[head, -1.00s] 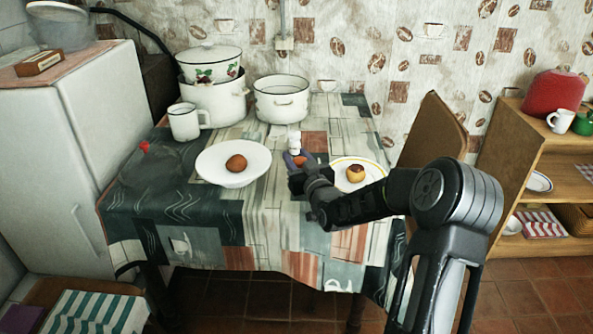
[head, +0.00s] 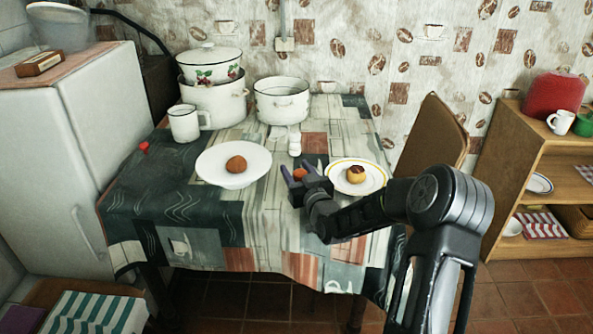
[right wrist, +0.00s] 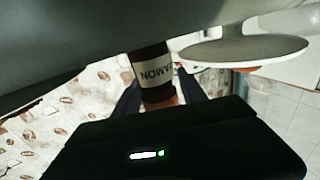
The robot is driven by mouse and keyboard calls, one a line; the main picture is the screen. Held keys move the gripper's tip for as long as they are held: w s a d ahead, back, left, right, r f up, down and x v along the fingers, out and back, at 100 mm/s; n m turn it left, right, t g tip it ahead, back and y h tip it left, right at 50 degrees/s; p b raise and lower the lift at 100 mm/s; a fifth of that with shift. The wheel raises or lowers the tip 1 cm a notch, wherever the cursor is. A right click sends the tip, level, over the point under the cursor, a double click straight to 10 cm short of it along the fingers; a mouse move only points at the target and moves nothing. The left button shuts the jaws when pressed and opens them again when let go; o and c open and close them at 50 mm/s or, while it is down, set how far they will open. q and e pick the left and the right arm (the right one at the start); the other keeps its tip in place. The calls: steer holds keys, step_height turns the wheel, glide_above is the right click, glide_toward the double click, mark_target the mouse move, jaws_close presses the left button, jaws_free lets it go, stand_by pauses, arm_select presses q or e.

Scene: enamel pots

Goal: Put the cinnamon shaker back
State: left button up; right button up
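The cinnamon shaker shows in the right wrist view as a dark brown bottle (right wrist: 150,66) with a white label, partly readable as "AMON", and an orange-brown cap. The wrist picture is upside down, and the bottle appears upright on the table. In the head view its orange-brown top (head: 299,174) shows between the fingers of my right gripper (head: 302,170). The fingers are spread, with gaps beside the cap in the wrist view. A white shaker-like figure (head: 294,141) stands just behind. My left gripper is out of view.
A white plate with a brown egg-like thing (head: 236,164) is left of the gripper; a rimmed plate (head: 374,180) with a bun is close right. A mug (head: 184,123) and pots (head: 281,102) stand behind. The tablecloth's front (head: 265,225) is clear.

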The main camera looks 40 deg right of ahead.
steer(key=shift+o, duration=0.8)
steer(key=shift+s, duration=0.1)
steer(key=v, duration=1.2)
